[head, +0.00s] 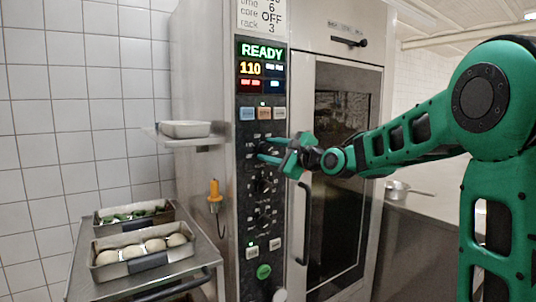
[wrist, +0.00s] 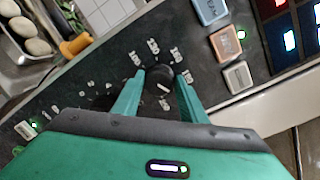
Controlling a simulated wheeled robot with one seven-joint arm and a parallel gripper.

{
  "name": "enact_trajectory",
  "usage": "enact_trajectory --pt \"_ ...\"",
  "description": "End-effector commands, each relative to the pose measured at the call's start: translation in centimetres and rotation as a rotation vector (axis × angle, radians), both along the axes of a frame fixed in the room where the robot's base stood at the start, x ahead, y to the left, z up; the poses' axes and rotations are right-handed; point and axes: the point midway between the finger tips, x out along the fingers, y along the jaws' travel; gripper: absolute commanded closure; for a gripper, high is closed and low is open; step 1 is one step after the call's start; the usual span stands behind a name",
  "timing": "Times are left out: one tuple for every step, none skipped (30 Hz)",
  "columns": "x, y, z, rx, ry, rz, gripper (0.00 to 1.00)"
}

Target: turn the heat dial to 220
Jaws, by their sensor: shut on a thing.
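The oven's dark control panel (head: 244,205) stands upright beside the oven door. Its display (head: 261,68) reads READY in green and 110 in orange. My gripper (head: 263,148) reaches in from the right to the uppermost dial, below the row of buttons. In the wrist view my gripper (wrist: 165,76) has one finger on each side of this black dial (wrist: 161,80) and is shut on it.
Two more dials (head: 262,186) (head: 263,221) sit below on the panel. An orange-handled probe (head: 214,193) hangs to the left. A trolley (head: 203,258) with trays stands at lower left. The vertical door handle (head: 303,225) is close beneath my gripper, on the right.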

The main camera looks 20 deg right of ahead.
Motion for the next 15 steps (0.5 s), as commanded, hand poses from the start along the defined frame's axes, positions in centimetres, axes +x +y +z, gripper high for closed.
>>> enact_trajectory --pt "0.13 -0.38 -0.73 0.018 0.020 -0.008 0.84" --pt "0.13 -0.36 -0.73 0.030 0.024 -0.007 0.84" --pt "0.13 -0.34 -0.75 0.045 0.029 -0.007 0.84" --pt "0.13 -0.32 -0.75 0.054 0.032 -0.006 0.84" --pt "0.13 -0.31 -0.77 0.062 0.034 -0.006 0.84" --pt "0.12 -0.29 -0.78 0.074 0.039 -0.006 0.84" --pt "0.12 -0.27 -0.78 0.080 0.042 -0.006 0.84" --pt "0.12 -0.27 -0.79 0.085 0.042 -0.006 0.84" --pt "0.11 -0.25 -0.80 0.091 0.045 -0.006 0.84" --pt "0.12 -0.23 -0.81 0.094 0.046 -0.005 0.84" --pt "0.11 -0.23 -0.82 0.098 0.048 -0.005 0.84" --pt "0.11 -0.21 -0.83 0.102 0.049 -0.005 0.84" --pt "0.10 -0.20 -0.84 0.104 0.050 -0.005 0.84" --pt "0.11 -0.19 -0.84 0.104 0.051 -0.004 0.84" --pt "0.10 -0.17 -0.85 0.105 0.051 -0.004 0.84"
